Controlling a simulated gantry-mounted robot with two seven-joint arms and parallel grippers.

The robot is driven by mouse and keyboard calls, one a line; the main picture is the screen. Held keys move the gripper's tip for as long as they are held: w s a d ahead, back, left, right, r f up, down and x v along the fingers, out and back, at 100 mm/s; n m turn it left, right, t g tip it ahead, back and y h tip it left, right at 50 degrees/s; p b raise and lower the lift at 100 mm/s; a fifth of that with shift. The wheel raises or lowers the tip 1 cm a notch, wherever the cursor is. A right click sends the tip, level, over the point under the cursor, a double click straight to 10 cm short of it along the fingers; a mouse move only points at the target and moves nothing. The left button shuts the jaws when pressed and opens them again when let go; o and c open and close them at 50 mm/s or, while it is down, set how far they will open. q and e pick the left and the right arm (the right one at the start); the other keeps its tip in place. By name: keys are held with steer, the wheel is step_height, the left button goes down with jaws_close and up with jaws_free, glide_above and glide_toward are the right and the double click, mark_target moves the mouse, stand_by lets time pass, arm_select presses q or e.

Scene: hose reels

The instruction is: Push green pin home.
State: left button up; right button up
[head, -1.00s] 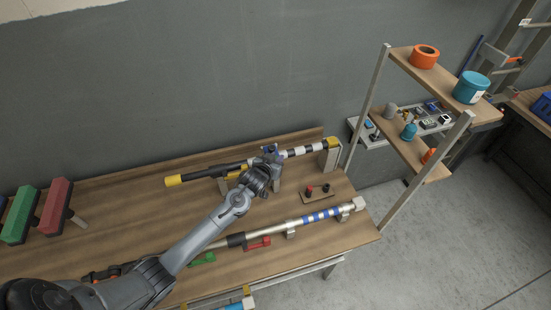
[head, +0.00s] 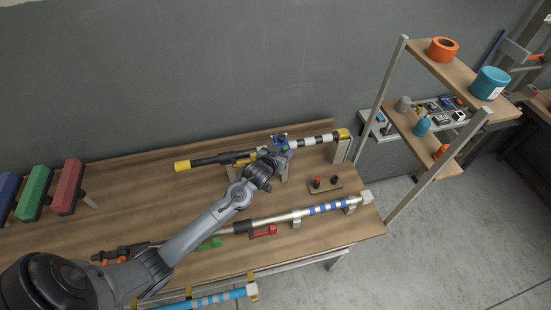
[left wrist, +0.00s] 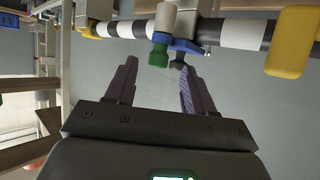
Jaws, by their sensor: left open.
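The green pin (left wrist: 158,55) shows in the left wrist view, hanging from a blue bracket (left wrist: 183,44) under a black-and-white striped pole (left wrist: 235,33). It also shows small in the head view (head: 285,149). A white cylinder is directly above it in the wrist view. My left gripper (left wrist: 158,66) is open, its two dark fingers pointing at the bracket. The pin appears between the fingertips in that picture; I cannot tell whether they touch it. In the head view the left gripper (head: 272,162) is beside the pole at the bracket. My right gripper is not in view.
A blue-and-white striped pole (head: 325,208) lies nearer on the bench (head: 150,205), with a red clip (head: 264,231) and green clip (head: 209,244). A small board (head: 325,188) holds a red knob. Colored blocks stand at left, a shelf (head: 450,66) at right.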

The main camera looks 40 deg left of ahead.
arm_select(q)
steer(key=v, duration=0.7)
steer(key=shift+s+d+r, duration=0.15)
steer(key=shift+s+d, duration=0.1)
steer(key=shift+d, duration=0.1)
steer(key=s+d+f+m+g+h, duration=0.1)
steer(key=s+d+f+g+h, duration=0.1)
steer(key=s+d+f, duration=0.45)
steer(key=s+d+f+m+g+h, duration=0.15)
steer(key=s+d, duration=0.25)
steer(key=s, duration=0.6)
steer(key=s+d+r+m+g, duration=0.1)
steer(key=s+d+r+g, duration=0.1)
steer(key=s, duration=0.3)
steer(key=s+d+r+m+g, duration=0.2)
steer(key=s+d+g, duration=0.1)
steer(key=s, duration=0.2)
step_height(320, 180, up, 12)
steer(key=p, duration=1.2)
steer(key=shift+s+a+f, duration=0.25)
steer(key=shift+a, duration=0.05)
steer(key=shift+h, duration=0.25)
